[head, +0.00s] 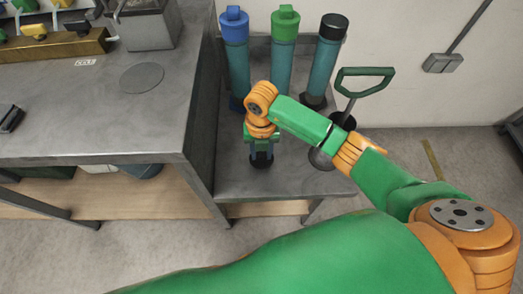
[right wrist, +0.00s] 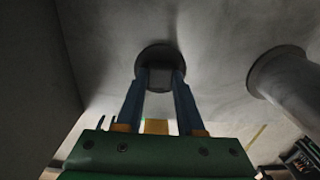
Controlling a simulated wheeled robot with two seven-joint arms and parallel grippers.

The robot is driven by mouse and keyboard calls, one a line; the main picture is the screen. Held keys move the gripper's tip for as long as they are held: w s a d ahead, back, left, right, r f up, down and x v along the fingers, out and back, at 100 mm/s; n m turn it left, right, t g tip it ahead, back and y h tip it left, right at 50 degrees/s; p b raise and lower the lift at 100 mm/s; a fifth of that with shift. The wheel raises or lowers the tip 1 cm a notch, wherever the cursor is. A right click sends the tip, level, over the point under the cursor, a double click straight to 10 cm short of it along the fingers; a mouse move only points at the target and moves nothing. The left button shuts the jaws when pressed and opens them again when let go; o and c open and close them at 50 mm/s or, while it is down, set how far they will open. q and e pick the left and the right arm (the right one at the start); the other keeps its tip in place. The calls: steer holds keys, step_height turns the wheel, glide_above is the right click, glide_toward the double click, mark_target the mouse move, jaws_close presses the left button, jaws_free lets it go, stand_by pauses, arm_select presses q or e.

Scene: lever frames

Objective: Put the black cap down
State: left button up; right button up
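My right gripper (head: 261,153) points down over the low grey table. Its two blue fingers, also seen in the right wrist view (right wrist: 160,78), stand on either side of the raised middle of a round black cap (right wrist: 160,52) and appear shut on it. The cap shows in the head view (head: 261,166) under the fingertips, at or very close to the tabletop; I cannot tell whether it touches. My left gripper is in neither view.
Behind are three teal tubes: one blue-topped (head: 235,50), one green-topped (head: 284,50), one black-topped (head: 327,60). A green-handled scoop-like tool (head: 364,72) stands to the right. A higher grey workbench (head: 110,120) is close on the left. The low table's front (head: 285,185) is clear.

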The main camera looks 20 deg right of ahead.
mark_target(261, 155)
steer(key=o, duration=0.4)
steer(key=shift+r, duration=0.15)
step_height(261, 155, up, 12)
steer(key=shift+r+p, duration=0.1)
steer(key=shift+p, duration=0.8)
